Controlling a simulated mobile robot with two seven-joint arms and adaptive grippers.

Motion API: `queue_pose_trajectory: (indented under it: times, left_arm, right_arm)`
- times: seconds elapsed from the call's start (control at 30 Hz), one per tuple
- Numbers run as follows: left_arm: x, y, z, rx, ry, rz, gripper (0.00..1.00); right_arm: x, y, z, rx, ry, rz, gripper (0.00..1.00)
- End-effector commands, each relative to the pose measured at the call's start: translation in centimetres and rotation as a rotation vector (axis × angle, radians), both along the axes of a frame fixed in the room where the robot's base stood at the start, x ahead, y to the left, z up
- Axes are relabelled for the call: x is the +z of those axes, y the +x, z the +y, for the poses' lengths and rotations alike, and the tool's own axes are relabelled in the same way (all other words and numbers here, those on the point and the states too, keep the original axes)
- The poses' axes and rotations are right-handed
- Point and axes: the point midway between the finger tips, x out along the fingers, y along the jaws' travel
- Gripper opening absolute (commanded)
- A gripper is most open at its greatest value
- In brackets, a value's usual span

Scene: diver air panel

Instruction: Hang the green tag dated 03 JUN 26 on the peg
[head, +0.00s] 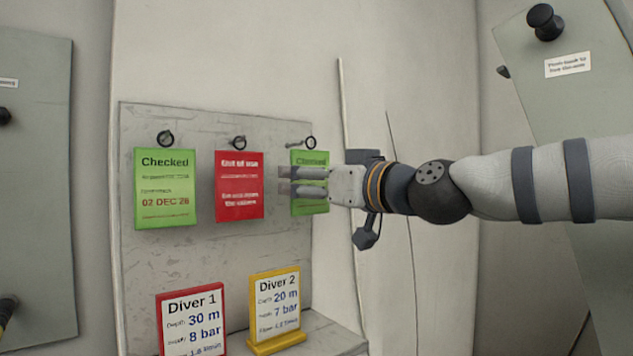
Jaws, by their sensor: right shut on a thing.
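A green "Checked" tag (310,207) is at the right side of the grey panel. My right gripper (285,181) reaches across it from the right and is shut on it. The fingers cover the tag's middle, so its date is hidden. The tag's dark ring (310,143) is at the outer end of a small peg (293,145); I cannot tell whether the ring is around the peg. Another green "Checked" tag (165,188), which seems to read 02 DEC 26, hangs at the panel's left. My left gripper is not in view.
A red tag (239,186) hangs between the green tags, close to my fingertips. Below stand a red-framed Diver 1 sign (192,318) and a yellow-framed Diver 2 sign (275,308). A grey panel with a black knob (544,22) is at upper right.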

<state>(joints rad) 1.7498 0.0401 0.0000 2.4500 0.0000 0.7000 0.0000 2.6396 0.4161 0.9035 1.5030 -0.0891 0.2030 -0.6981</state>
Motion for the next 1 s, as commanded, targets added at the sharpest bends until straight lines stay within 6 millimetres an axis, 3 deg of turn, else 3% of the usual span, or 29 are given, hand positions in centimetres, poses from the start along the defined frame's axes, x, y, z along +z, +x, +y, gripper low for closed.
queue_pose_trajectory:
  times: [1.0]
  left_arm:
    - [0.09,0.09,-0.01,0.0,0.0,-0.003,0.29]
  right_arm:
    - [0.1,0.67,0.51,0.0,0.001,-0.001,0.41]
